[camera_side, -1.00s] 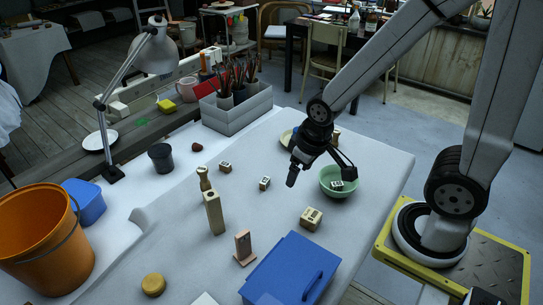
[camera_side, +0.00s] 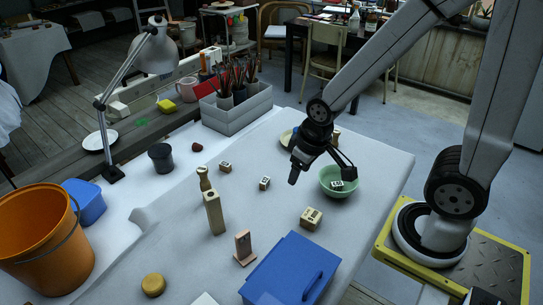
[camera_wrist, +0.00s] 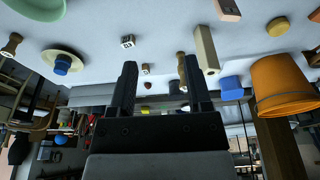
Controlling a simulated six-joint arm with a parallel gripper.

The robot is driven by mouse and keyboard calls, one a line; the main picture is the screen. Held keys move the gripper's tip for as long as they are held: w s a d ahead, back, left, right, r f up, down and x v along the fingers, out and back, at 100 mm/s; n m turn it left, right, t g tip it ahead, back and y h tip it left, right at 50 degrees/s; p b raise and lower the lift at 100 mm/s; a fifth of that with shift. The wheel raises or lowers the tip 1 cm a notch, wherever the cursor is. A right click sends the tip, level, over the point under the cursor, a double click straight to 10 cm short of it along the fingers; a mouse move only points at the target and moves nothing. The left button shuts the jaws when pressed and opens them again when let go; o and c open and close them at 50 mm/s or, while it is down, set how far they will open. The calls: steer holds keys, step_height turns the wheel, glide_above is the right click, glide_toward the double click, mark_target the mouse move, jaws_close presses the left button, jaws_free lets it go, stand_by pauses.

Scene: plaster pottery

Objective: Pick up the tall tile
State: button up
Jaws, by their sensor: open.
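A tall, pale wooden block, which I take for the tall tile (camera_side: 215,213), stands upright on the cloth-covered table left of centre in the side view. It also shows at the top of the wrist view (camera_wrist: 206,50), where the scene looks upside down. My gripper (camera_side: 322,172) is high above the table's right part, to the right of the tile and apart from it. Its two fingers are spread with nothing between them in the wrist view (camera_wrist: 160,82).
A turned wooden peg (camera_side: 204,178) stands just behind the tile. A pinkish upright piece (camera_side: 243,244) and a blue box (camera_side: 290,270) stand in front. Small marked cubes (camera_side: 311,219) are scattered about. A green bowl (camera_side: 332,193) holding a cube is near my gripper.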

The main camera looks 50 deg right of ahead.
mark_target(244, 246)
steer(key=a+f+m+g+y, duration=0.1)
steer(key=f+m+y, duration=0.1)
steer(key=f+m, duration=0.1)
steer(key=a+f+m+g+y, duration=0.2)
steer(key=m, duration=0.2)
steer(key=a+f+m+g+y, duration=0.2)
steer(key=f+m+y, duration=0.1)
steer(key=shift+s+f+m, duration=0.3)
steer(key=w+a+f+m+t+y, duration=0.2)
steer(key=w+f+m+t+y, duration=0.3)
steer(key=m, duration=0.4)
steer(key=shift+w+f+m+y, duration=0.2)
steer(key=shift+w+m+y, duration=0.2)
steer(key=shift+w+y, duration=0.45)
steer(key=shift+w, duration=0.2)
steer(key=shift+x, duration=1.3)
